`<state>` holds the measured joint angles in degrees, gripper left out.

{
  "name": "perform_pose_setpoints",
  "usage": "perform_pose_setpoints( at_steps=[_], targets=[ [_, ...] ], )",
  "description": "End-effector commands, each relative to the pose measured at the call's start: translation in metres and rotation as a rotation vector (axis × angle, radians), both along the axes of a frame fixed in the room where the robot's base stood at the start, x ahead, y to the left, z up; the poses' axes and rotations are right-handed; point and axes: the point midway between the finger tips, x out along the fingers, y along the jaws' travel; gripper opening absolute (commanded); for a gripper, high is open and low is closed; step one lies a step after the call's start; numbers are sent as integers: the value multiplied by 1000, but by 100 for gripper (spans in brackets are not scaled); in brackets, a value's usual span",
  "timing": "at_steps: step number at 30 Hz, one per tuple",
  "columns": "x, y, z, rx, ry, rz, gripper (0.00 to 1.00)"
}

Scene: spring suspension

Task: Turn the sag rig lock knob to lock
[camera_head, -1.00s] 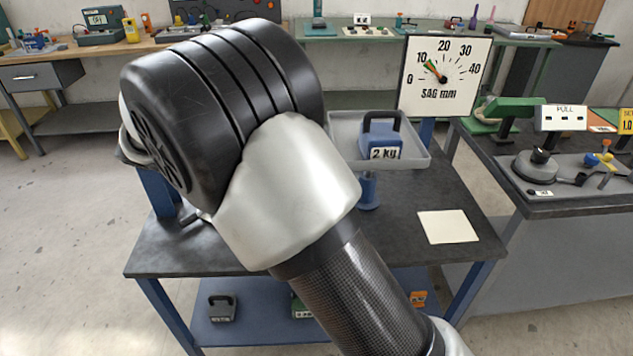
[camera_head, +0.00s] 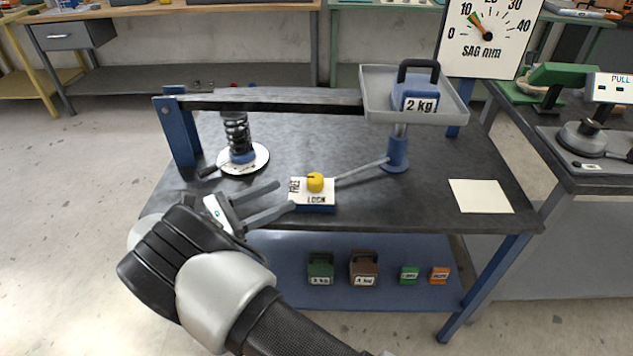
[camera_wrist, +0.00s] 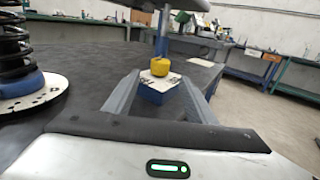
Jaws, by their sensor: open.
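The yellow lock knob (camera_head: 315,182) sits on a small blue block with a white plate (camera_head: 318,198) marked FREE and LOCK, near the front of the rig table. A dark mark on the knob's top is too small to read surely. In the wrist view the knob (camera_wrist: 160,67) stands straight ahead, beyond my fingertips and between their lines. My gripper (camera_head: 285,197) is open and empty, left of the block, with its fingers pointing at it. In the wrist view its two fingers (camera_wrist: 158,88) spread on either side of the block. I see no contact with the knob.
A black spring on a white disc (camera_head: 258,160) stands left of the knob. A beam (camera_head: 280,98) runs above to a grey tray (camera_head: 377,105) holding a 2 kg weight (camera_head: 418,92). A rod joins the block to the blue post (camera_head: 398,155). The table's front right is clear except paper (camera_head: 480,196).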

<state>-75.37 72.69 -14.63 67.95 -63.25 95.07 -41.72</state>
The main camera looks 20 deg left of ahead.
Motion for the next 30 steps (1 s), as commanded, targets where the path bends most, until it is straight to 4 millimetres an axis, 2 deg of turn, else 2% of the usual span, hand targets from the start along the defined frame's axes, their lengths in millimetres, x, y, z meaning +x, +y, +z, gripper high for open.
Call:
perform_pose_setpoints(
  at_steps=[7,15,21,28,29,30],
  targets=[
    [41,-39,-1,0,0,-5,51],
    [72,-67,-1,1,0,-2,51],
    [81,-75,0,1,0,-1,51],
    [81,-75,0,1,0,-1,51],
    [81,-75,0,1,0,-1,49],
    [81,-75,0,1,0,-1,42]
  ],
)
